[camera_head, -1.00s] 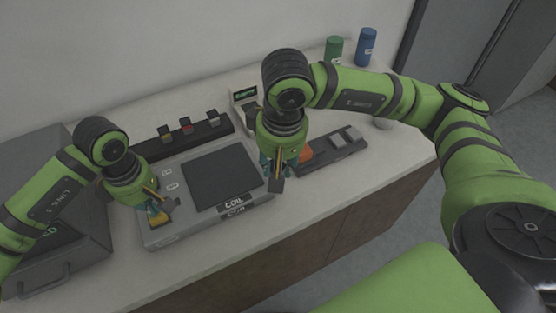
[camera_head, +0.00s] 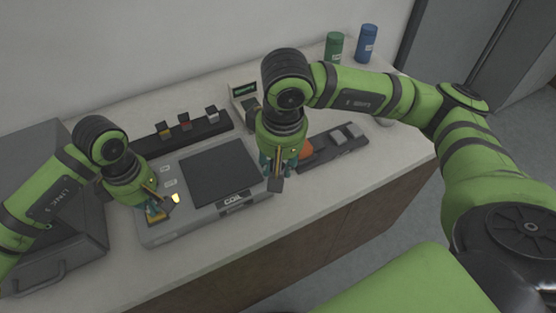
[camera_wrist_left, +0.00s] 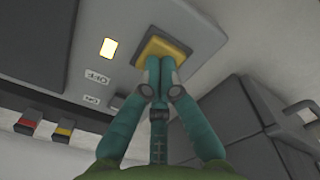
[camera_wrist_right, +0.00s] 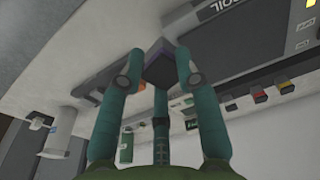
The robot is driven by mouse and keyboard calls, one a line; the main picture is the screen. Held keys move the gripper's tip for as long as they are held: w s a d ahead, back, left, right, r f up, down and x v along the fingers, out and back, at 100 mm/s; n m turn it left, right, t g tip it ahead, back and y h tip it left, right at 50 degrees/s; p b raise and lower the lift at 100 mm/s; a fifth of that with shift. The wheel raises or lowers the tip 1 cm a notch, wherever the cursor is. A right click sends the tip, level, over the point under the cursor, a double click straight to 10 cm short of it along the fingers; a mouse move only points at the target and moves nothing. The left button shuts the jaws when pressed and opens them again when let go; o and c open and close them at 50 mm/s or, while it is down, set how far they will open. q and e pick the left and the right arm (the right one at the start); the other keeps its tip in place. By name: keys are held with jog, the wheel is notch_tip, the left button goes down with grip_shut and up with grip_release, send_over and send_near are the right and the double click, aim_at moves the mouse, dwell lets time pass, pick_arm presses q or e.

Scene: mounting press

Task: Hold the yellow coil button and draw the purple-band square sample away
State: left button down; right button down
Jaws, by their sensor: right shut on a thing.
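The yellow coil button (camera_wrist_left: 163,52) sits in a corner of the grey coil unit (camera_head: 200,231). My left gripper (camera_wrist_left: 160,66) is shut, its fingertips together against the button; it also shows in the head view (camera_head: 157,211). My right gripper (camera_wrist_right: 160,62) is shut on a dark square sample (camera_wrist_right: 161,70), which looks faintly purple in the right wrist view. In the head view the sample (camera_head: 275,185) is at the right edge of the coil unit, beside the black pad (camera_head: 218,174). Its band is not clear to see.
A lit yellow lamp (camera_wrist_left: 108,47) is next to the button. A dark rack (camera_head: 205,130) with several small samples stands behind the unit. A small display box (camera_head: 243,91) and a dark tray (camera_head: 340,146) with grey blocks are nearby. Green (camera_head: 334,46) and blue (camera_head: 367,45) containers stand far back.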

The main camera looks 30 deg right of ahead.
jog(key=w+a+m+g, duration=0.1)
jog(key=w+a+m, duration=0.1)
jog(key=w+a, duration=0.3)
jog(key=w+a+m, duration=0.2)
jog(key=w, duration=0.5)
jog(key=shift+a+f, duration=0.15)
jog(key=shift+f, duration=2.6)
jog(key=shift+a, duration=0.25)
jog(key=shift+a, duration=0.7)
jog(key=shift+d, duration=0.1)
jog(key=shift+d, duration=1.8)
